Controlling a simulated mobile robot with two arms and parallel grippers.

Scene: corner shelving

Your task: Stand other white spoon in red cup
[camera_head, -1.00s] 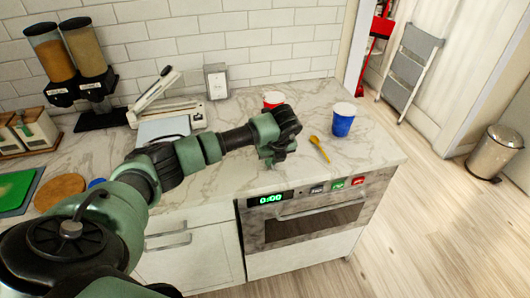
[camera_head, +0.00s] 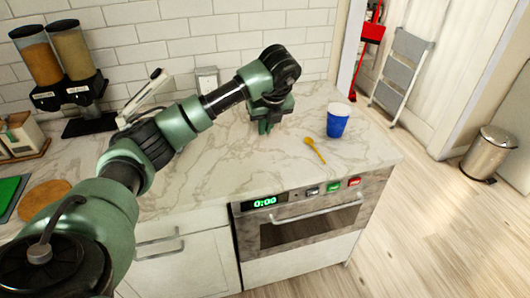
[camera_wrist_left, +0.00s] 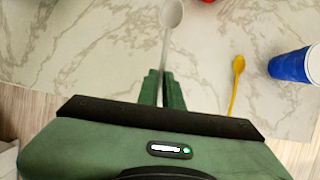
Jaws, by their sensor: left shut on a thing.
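My left gripper (camera_head: 265,126) is raised over the countertop in the head view. In the left wrist view its fingers (camera_wrist_left: 161,78) are shut on the handle of a white spoon (camera_wrist_left: 171,14). The spoon's bowl points away from the fingers, toward the top of that view. A sliver of the red cup (camera_wrist_left: 207,1) shows at the top edge of the wrist view, right of the spoon's bowl. In the head view the cup is hidden behind my left arm and gripper. My right gripper is not in view.
A yellow spoon (camera_head: 315,150) lies on the marble countertop (camera_head: 220,165), right of the gripper. A blue cup (camera_head: 337,124) stands beyond it. Cereal dispensers (camera_head: 72,62) stand at the back left. An oven (camera_head: 310,222) sits under the counter's front edge.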

